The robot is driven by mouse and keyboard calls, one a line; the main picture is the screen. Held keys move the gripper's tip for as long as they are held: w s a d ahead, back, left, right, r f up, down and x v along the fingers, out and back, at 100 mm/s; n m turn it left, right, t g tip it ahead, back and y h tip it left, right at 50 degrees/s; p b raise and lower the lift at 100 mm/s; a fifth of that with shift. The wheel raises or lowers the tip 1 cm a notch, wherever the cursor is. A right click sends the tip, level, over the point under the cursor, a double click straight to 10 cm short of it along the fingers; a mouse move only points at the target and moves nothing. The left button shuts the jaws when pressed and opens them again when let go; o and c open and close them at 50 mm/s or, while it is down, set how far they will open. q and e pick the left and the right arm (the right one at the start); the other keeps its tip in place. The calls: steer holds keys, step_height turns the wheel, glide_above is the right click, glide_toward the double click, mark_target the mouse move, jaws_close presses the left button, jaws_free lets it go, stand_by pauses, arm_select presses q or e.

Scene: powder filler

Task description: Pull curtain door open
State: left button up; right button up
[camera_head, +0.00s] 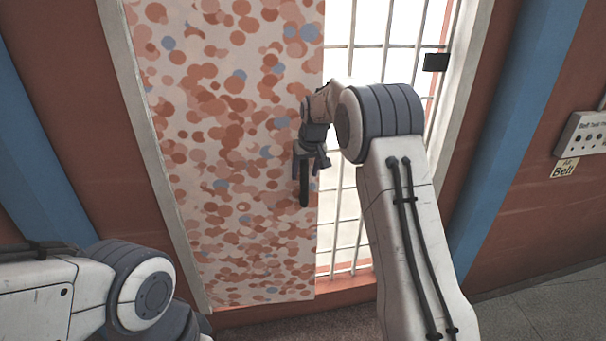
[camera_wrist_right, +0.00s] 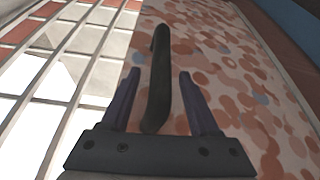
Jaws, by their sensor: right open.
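The curtain door (camera_head: 220,150) is a pale panel with orange, brown and blue dots, covering the left part of a barred opening. A dark vertical handle (camera_head: 304,185) sits near its right edge. My right gripper (camera_head: 312,165) is at the handle. In the right wrist view the handle (camera_wrist_right: 158,80) stands between the two spread fingers of my right gripper (camera_wrist_right: 156,90), with gaps on both sides. The curtain door (camera_wrist_right: 225,75) fills the right of that view. My left arm enters at lower left in the head view, but its gripper is out of frame.
White bars (camera_head: 385,50) show in the uncovered right part of the opening. A small black block (camera_head: 436,62) sits on the right frame. Grey floor shows at lower right.

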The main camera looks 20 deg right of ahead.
steer(key=shift+p+x, duration=0.7)
steer(key=shift+x, duration=1.4)
jaws_close()
